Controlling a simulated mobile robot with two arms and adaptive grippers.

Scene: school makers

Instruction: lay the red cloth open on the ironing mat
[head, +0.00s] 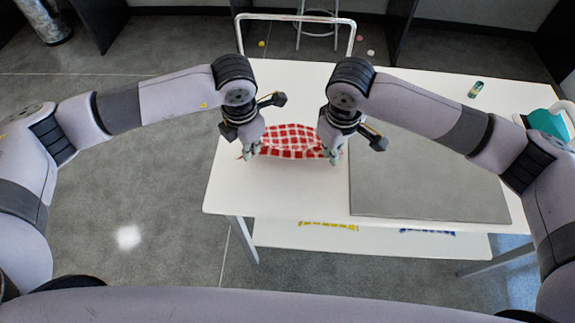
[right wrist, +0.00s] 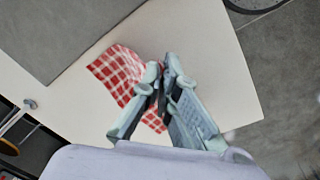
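The red and white checked cloth (head: 290,142) is spread between my two grippers at the left part of the white table, left of the grey ironing mat (head: 430,180). My left gripper (head: 250,153) is at its left edge and appears shut on it. My right gripper (head: 333,155) is at its right edge; in the right wrist view its fingers (right wrist: 163,68) are close together on the cloth (right wrist: 120,75). The cloth sags and is wrinkled between the grippers. Whether its lower edge touches the table is unclear. The mat (right wrist: 75,30) is bare.
The white table (head: 285,190) has free room around the cloth. A teal and white iron (head: 548,122) stands at the right edge. A lower shelf (head: 375,240) holds yellow and blue items.

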